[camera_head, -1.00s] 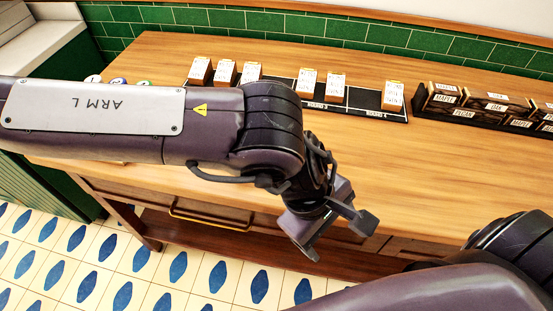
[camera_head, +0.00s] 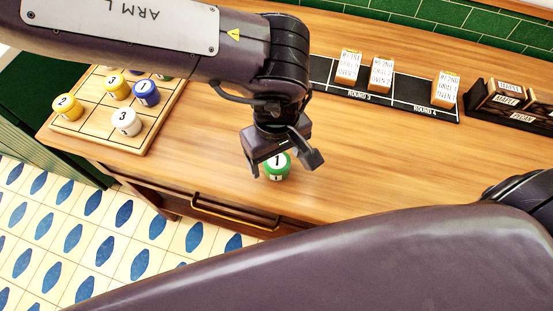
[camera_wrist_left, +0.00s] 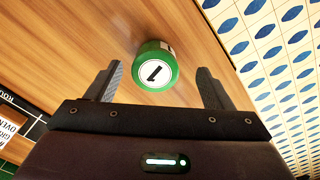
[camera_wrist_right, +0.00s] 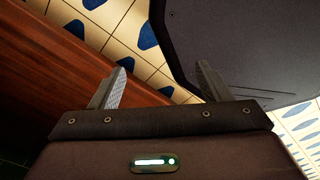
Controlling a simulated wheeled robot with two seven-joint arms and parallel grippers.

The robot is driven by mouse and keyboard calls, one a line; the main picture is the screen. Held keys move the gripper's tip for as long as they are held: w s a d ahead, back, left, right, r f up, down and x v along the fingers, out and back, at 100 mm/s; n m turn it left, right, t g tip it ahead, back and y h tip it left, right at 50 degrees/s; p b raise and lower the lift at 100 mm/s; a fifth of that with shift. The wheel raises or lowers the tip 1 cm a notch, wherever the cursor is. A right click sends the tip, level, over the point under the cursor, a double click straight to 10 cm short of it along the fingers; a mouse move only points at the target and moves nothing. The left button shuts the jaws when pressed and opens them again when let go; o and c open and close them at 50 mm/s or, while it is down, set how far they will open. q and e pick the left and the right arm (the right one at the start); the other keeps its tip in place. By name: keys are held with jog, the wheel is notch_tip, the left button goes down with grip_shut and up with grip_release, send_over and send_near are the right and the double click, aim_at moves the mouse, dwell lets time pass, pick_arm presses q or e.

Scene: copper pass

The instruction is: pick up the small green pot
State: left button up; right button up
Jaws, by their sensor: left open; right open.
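The small green pot (camera_head: 277,167) stands on the wooden counter near its front edge. It has a white top with a 1 on it. In the left wrist view the pot (camera_wrist_left: 156,66) sits ahead of the fingertips, roughly midway between them. My left gripper (camera_head: 284,168) is open above the pot; its fingers (camera_wrist_left: 158,82) hold nothing. My right gripper (camera_wrist_right: 160,80) is open and empty, seen only in its wrist view, with tiled floor and brown wood beyond it.
A wooden grid board (camera_head: 92,122) with several numbered pots, yellow, white and blue, lies at the left. A black card rack (camera_head: 400,97) with several cards stands at the back. Dark holders (camera_head: 508,104) are at the far right. The counter around the green pot is clear.

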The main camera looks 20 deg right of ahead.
aim_at(277, 160)
pick_arm(q)
jog(key=f, duration=0.2)
jog(key=shift+w+d+f+p, duration=0.2)
jog(key=shift+w+f+p, duration=0.15)
jog(key=shift+p, duration=0.05)
jog(key=shift+f, duration=0.7)
jog(key=c, duration=0.9)
jog(key=shift+c, duration=1.2)
pick_arm(e)
jog(key=shift+w+r, duration=0.65)
jog(key=shift+w, duration=0.15)
jog(key=shift+a, duration=0.15)
